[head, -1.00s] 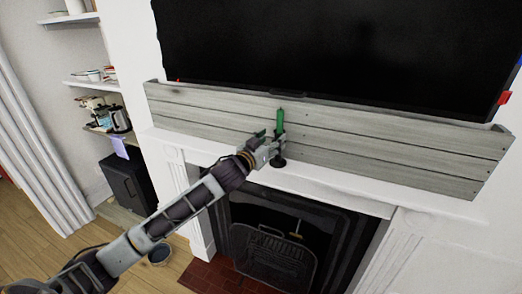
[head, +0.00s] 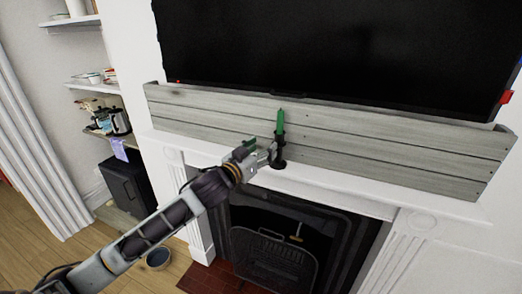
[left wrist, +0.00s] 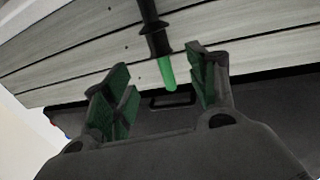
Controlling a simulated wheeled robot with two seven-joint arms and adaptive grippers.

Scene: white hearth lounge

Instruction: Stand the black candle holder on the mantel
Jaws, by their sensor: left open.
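The black candle holder (head: 279,151) stands upright on the white mantel (head: 340,184), in front of the grey plank panel. A green candle (head: 280,122) rises from its top. My left gripper (head: 259,153) is open and empty just left of the holder, close to it. In the left wrist view the holder (left wrist: 155,32) hangs in from the top edge with its green candle (left wrist: 167,74) pointing down, between the spread green-padded fingers and apart from both. The holder's foot is outside the wrist view. My right gripper is not in view.
The grey plank panel (head: 380,153) runs along the back of the mantel, with a large black screen (head: 340,50) above it. The fireplace (head: 275,250) is below. The mantel is bare to the right of the holder. Shelves (head: 92,85) stand at the left.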

